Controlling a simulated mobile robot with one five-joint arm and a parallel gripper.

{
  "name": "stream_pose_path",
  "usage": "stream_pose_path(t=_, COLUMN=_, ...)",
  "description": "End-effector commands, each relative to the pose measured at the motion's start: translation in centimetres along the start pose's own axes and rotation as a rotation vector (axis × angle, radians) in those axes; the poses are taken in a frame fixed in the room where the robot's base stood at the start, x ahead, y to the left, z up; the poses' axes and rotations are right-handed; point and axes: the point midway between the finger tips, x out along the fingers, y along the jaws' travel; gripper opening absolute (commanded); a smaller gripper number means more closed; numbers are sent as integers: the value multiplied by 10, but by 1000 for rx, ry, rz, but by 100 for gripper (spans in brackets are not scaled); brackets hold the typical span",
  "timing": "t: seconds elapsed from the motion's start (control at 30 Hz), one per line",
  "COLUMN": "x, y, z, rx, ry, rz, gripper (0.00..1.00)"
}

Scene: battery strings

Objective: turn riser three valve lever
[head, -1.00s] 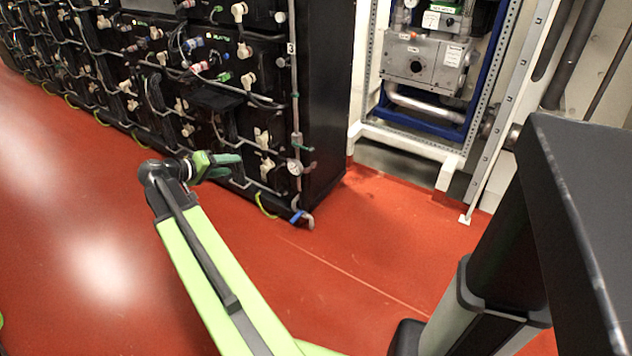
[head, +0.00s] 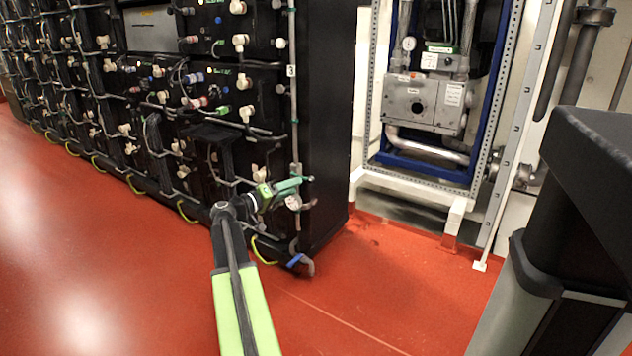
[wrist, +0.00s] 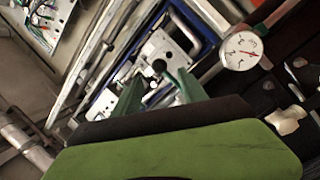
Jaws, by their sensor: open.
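The riser three pipe (head: 292,110) runs down the front right edge of the black battery rack, with a "3" label (head: 290,71) high on it. A small green piece (head: 308,179), which looks like the valve lever, shows low on the riser. A round white gauge (head: 293,202) sits just below it. My gripper (head: 290,186) is in front of the riser at lever height, overlapping it; I cannot tell whether it touches. In the wrist view, the green fingers (wrist: 160,84) are apart with nothing seen between them. The gauge (wrist: 241,52) is to their right; the lever is not clear there.
The black battery rack (head: 330,120) with many white fittings fills the left and centre. A blue-framed cabinet (head: 430,167) with grey metal equipment (head: 415,102) stands to the right. Red floor (head: 150,290) is clear in front of the rack.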

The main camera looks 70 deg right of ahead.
Motion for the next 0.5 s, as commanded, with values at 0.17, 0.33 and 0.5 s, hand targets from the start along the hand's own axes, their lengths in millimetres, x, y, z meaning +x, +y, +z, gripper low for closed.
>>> stream_pose_path(t=0.17, x=48, y=-1, z=-1, rx=0, ry=-3, rz=1, gripper=50)
stream_pose_path(t=0.33, x=85, y=-1, z=-1, rx=0, ry=-1, rz=0, gripper=50)
stream_pose_path(t=0.5, x=106, y=-1, z=-1, rx=0, ry=0, rz=-1, gripper=50)
